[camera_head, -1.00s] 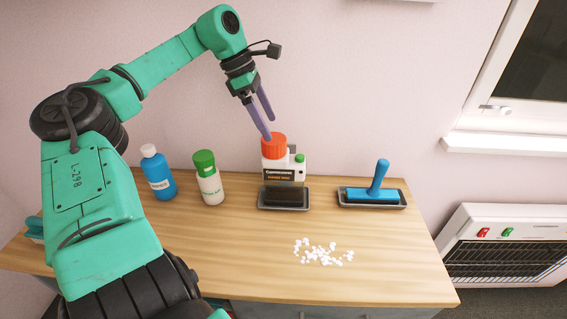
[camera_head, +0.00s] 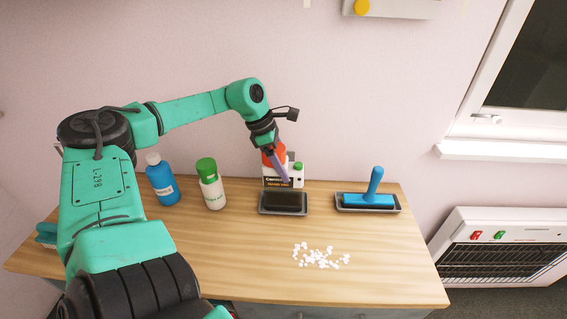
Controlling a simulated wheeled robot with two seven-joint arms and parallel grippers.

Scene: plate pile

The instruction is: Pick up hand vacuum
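The hand vacuum (camera_head: 297,181) appears to be the upright white appliance with an orange top, a green knob and a dark label, at the back middle of the table. Its lower front meets a dark tray (camera_head: 283,212); the exact contact is unclear. My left gripper (camera_head: 283,178) points down at the vacuum from above. One purple finger lies across its orange top and white body. The other finger is hidden, so I cannot tell whether the gripper is closed on it. My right gripper is not in view.
A blue bottle (camera_head: 165,187) and a green-capped white bottle (camera_head: 213,192) stand left of the vacuum. A blue-handled tool (camera_head: 372,194) rests in a tray at right. White bits (camera_head: 320,257) lie on the wooden table (camera_head: 400,285). A heater (camera_head: 505,240) stands at right.

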